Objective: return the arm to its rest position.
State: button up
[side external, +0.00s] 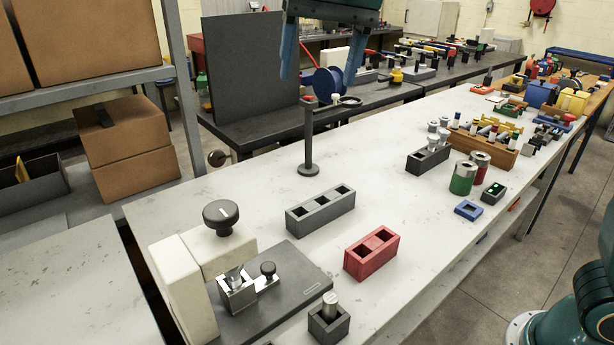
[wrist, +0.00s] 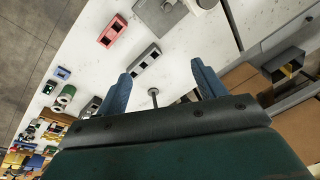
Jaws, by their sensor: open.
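My gripper (side external: 322,62) hangs at the top of the side view, its two blue fingers wide apart and pointing down. It is high above the white bench (side external: 245,178), with nothing between the fingers. In the wrist view my gripper (wrist: 163,82) also shows both fingers apart. Below it, a dark stand (side external: 308,140) with a ring on a side arm rises from the bench; the stand (wrist: 153,93) appears between the fingers in the wrist view, apart from them.
On the bench are a grey block with square sockets (side external: 318,211), a red block (side external: 371,253), a fixture with a black knob (side external: 221,215), a small socket holding a metal cylinder (side external: 329,318), and green and red cans (side external: 464,178). A shelf with cardboard boxes (side external: 125,145) stands left.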

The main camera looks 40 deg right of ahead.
jog(key=s+d+f+n+t, duration=0.2)
jog(key=s+d+f+n, duration=0.15)
jog(key=s+d, duration=0.75)
jog(key=s+d+f+n+t, duration=0.1)
jog(key=s+d+f, duration=0.4)
jog(key=s+f, duration=0.6)
jog(key=shift+s+d+f+n+t+h, duration=0.2)
jog(key=shift+s+f+n+t+h, duration=0.1)
jog(key=shift+f+n+t+h, duration=0.2)
jog(key=shift+r, duration=0.1)
dwell(1.7)
